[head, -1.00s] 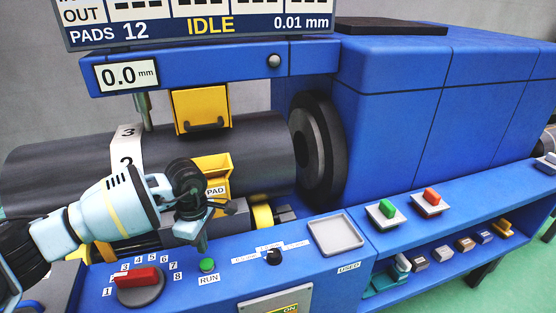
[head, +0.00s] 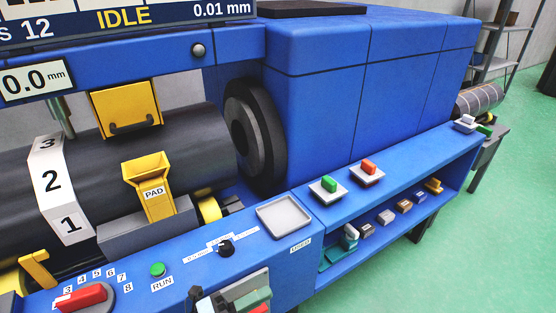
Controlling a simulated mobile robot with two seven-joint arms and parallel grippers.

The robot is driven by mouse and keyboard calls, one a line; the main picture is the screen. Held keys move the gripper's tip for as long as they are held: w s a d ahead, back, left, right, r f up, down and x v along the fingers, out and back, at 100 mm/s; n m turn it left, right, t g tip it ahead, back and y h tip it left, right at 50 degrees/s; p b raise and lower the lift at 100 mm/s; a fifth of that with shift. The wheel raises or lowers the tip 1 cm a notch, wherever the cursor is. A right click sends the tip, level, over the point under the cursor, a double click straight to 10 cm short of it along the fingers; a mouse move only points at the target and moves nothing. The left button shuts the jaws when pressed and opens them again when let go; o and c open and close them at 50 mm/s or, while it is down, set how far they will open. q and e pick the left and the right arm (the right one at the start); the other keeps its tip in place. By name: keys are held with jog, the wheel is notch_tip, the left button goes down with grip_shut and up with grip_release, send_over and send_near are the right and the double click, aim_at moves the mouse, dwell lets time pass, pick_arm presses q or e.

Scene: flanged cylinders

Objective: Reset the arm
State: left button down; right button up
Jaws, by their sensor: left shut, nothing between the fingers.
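The left arm's light-blue links are out of the picture. My right gripper is not in view.
Green and orange blocks sit on pads to the right. Several small blocks lie on the lower shelf. Green floor is open at right.

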pick_arm(q)
jog(key=s+a+f+n+t+y, duration=0.25)
jog(key=a+f+n+y, duration=0.3)
jog(key=n, duration=0.45)
jog(key=s+a+f+n+t+y, duration=0.1)
jog(key=a+f+n+t+y, duration=0.4)
jog(key=n, duration=0.4)
jog(key=s+a+f+n+g+y, duration=0.2)
jog(key=s+f+n, duration=0.3)
jog(key=s, duration=0.3)
jog(key=s+a+f+n+g+y, duration=0.3)
jog(key=s+a+f+n+g, duration=0.1)
jog(key=s+f, duration=0.3)
jog(key=shift+s+f+n+g, duration=0.3)
jog(key=shift+s+n+g, duration=0.1)
jog(key=shift+n+g, duration=0.3)
jog(key=shift+y, duration=0.25)
